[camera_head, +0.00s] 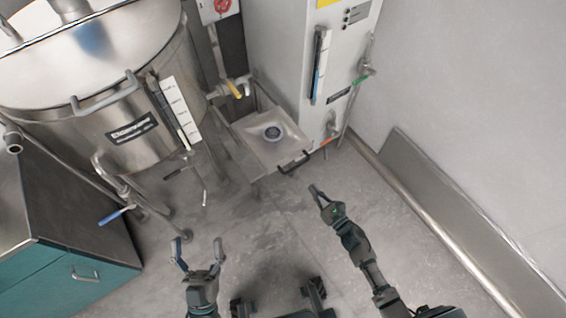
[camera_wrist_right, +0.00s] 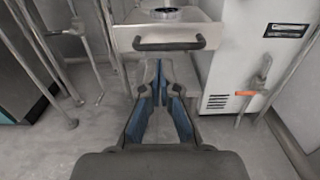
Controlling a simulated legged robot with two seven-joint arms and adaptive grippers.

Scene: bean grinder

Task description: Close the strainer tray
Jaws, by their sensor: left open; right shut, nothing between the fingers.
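The strainer tray (camera_head: 258,138) is a pale metal tray with a round dark drain. It stands out between the steel vat and the white cabinet. Its black handle (camera_head: 293,162) is on the front edge; the handle also shows in the right wrist view (camera_wrist_right: 169,43), above and beyond the fingertips. My right gripper (camera_head: 315,190) is shut and empty, in front of the handle and a little to the right, apart from it. Its fingers (camera_wrist_right: 160,64) meet at the tips in the wrist view. My left gripper (camera_head: 198,243) is open and empty above the floor, at lower left.
A large steel vat (camera_head: 60,140) on legs stands at left, with a blue-handled valve (camera_head: 112,216). A white cabinet (camera_head: 290,55) with a red-handled valve (camera_head: 328,141) stands right of the tray. A teal cabinet (camera_head: 110,255) is at lower left. The floor before the tray is clear.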

